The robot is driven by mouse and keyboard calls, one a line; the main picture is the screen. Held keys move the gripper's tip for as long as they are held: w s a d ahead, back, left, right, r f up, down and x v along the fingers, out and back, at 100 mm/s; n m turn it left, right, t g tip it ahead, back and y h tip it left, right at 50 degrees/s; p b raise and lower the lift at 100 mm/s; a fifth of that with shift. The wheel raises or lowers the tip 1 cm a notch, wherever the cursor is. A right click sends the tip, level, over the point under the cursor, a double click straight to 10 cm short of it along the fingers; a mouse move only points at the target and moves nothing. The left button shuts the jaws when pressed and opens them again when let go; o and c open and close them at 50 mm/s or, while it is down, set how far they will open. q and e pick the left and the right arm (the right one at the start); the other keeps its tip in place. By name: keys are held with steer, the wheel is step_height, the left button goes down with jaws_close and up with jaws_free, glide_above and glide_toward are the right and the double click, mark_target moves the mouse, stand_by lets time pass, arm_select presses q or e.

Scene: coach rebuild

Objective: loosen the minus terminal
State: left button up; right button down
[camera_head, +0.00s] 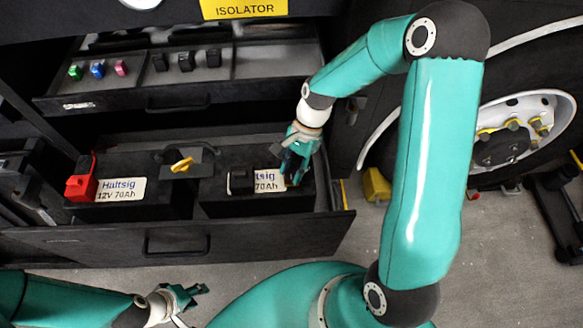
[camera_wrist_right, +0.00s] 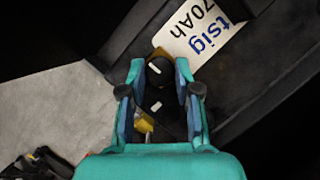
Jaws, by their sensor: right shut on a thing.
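Two black batteries lie in the open drawer, the left battery (camera_head: 135,208) and the right battery (camera_head: 215,205). The minus terminal is a black piece with white bars, seen in the right wrist view (camera_wrist_right: 156,88), at the end of the right battery, by its white label (camera_wrist_right: 200,30). My right gripper (camera_head: 296,172) reaches down there; in the wrist view its fingers (camera_wrist_right: 158,95) are shut on the minus terminal from both sides. In the head view the gripper hides the terminal. My left gripper (camera_head: 190,296) is empty, its fingers apart, in front of the drawer.
A red terminal cover (camera_head: 81,184) sits on the left battery. Above is a tray (camera_head: 255,62) with small coloured and black parts. A wheel (camera_head: 505,140) stands at the right. The floor (camera_head: 335,240) before the drawer is partly clear.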

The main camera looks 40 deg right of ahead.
steer(key=shift+w, duration=0.2)
steer(key=n, duration=0.1)
steer(key=n+g, duration=0.1)
steer(key=n, duration=0.1)
steer(key=shift+w+n+h, duration=0.2)
steer(key=shift+n+h, duration=0.1)
steer(key=n, duration=0.2)
steer(key=n+g+h, duration=0.1)
steer(key=n, duration=0.2)
steer(key=shift+w+a+n+g+h, duration=0.1)
steer(key=shift+a+n+g+h, duration=0.05)
steer(key=shift+n+g+h, duration=0.15)
steer(key=n, duration=0.2)
steer(key=n+h+b, duration=0.1)
steer(key=n, duration=0.1)
steer(key=shift+a+n+g+h, duration=0.15)
steer(key=shift+n+g+h, duration=0.15)
steer(key=shift+a+n+h+b, duration=0.15)
steer(key=shift+n+h+b, duration=0.5)
steer(key=shift+n, duration=1.45)
steer(key=c, duration=0.8)
jaws_free()
